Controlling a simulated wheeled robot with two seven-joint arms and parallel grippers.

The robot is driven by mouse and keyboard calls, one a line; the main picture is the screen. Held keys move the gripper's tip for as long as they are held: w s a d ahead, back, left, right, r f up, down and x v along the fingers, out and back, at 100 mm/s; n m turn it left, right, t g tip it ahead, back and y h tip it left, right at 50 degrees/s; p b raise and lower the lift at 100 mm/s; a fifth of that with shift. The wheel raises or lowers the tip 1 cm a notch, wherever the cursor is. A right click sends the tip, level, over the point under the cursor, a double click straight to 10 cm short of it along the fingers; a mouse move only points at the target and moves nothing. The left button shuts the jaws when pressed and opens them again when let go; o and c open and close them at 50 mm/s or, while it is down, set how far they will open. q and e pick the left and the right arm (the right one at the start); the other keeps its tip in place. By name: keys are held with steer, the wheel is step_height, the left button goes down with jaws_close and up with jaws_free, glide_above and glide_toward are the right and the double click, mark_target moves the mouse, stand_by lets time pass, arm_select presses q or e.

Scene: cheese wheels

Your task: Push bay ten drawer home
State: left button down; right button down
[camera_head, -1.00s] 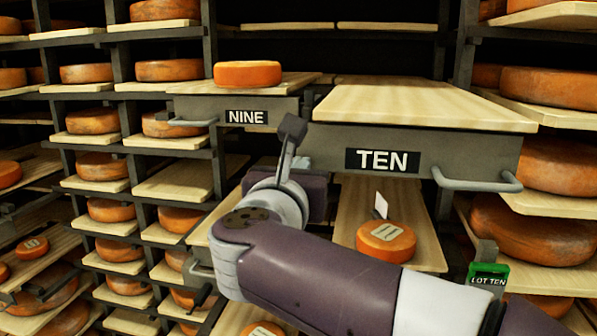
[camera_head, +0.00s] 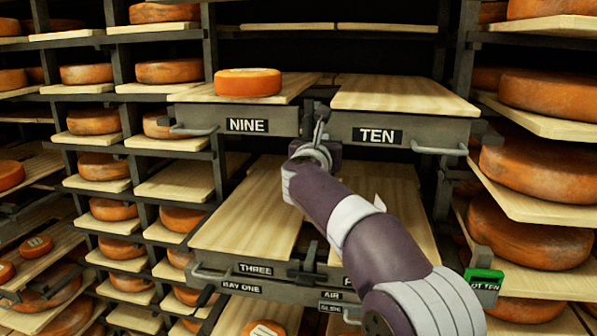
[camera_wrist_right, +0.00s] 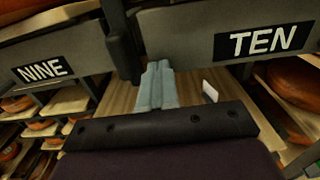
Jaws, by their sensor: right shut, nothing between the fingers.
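The bay ten drawer (camera_head: 440,135) has a grey front with a black TEN label, a bar handle (camera_head: 440,150) and a bare wooden board on top. Its front stands roughly level with the NINE drawer's front beside it. Its label also shows in the right wrist view (camera_wrist_right: 268,40). My right gripper (camera_head: 320,112) is shut and empty at the left end of the TEN front, by the gap to NINE. In the right wrist view the closed fingers (camera_wrist_right: 157,72) point at the lower left edge of that front; I cannot tell whether they touch. My left gripper is not in view.
The NINE drawer (camera_head: 215,115) bears an orange cheese wheel (camera_head: 248,82). Lower drawers (camera_head: 225,282) with wooden boards stick out below, partly behind my right arm. A green LOT TEN tag (camera_head: 483,276) is at the right. Racks of cheese wheels stand on both sides.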

steer(key=p+x, duration=0.1)
steer(key=x, duration=0.2)
steer(key=shift+r, duration=0.1)
steer(key=shift+d+p, duration=0.1)
steer(key=shift+p, duration=0.25)
